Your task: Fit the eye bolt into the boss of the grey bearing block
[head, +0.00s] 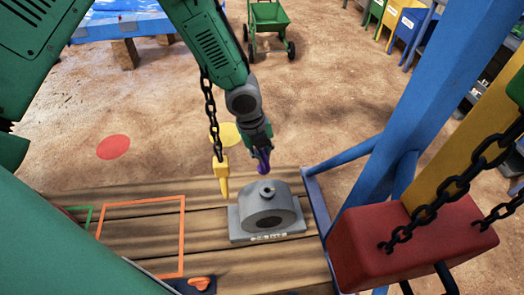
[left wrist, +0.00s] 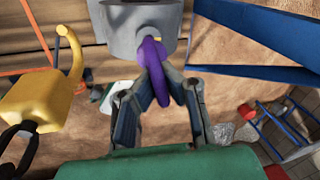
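The grey bearing block (head: 258,212) stands on the wooden deck. Its round boss (head: 267,189) is on top, with a dark hole. My left gripper (head: 262,148) is shut on the purple eye bolt (head: 263,162), just above and behind the boss. In the head view a small gap shows between the bolt and the boss. In the left wrist view the eye bolt (left wrist: 152,60) is pinched between the fingers (left wrist: 153,84), and the grey block (left wrist: 125,20) lies beyond it. The bolt's shank is mostly hidden there. My right gripper is not in view.
A yellow hook (head: 221,178) hangs on a chain left of the block, close to my left arm. A red block (head: 410,240) with chains and a blue frame (head: 425,90) stand to the right. Orange outlines (head: 183,225) mark bare deck at left, with an orange item (head: 201,283) near the front.

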